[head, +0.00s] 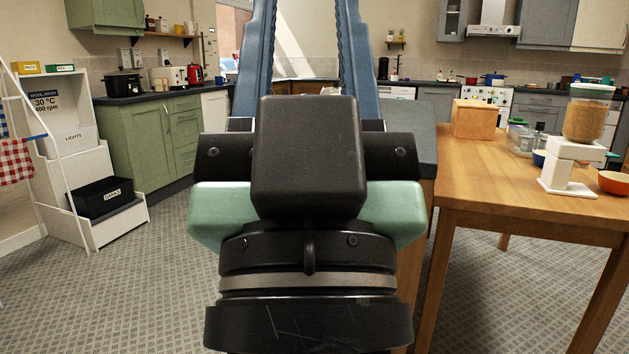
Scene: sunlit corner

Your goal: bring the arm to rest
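My gripper (305,12) fills the middle of the head view, close to the camera. Its two blue fingers stand wide apart and run up past the top edge, so their tips are out of frame. Nothing shows held between the visible parts of the fingers; the far kitchen and a window show through the gap. The green and black gripper body is below the fingers and hides part of the floor and the grey-topped counter behind it. The gripper body appears left of the wooden table (480,190).
The table carries a wooden box (473,118), clear jars, a white grain dispenser (571,165) and an orange bowl (614,182). A white stepped shelf (72,165) and green cabinets (150,145) stand at left. Patterned floor (160,260) is open at left.

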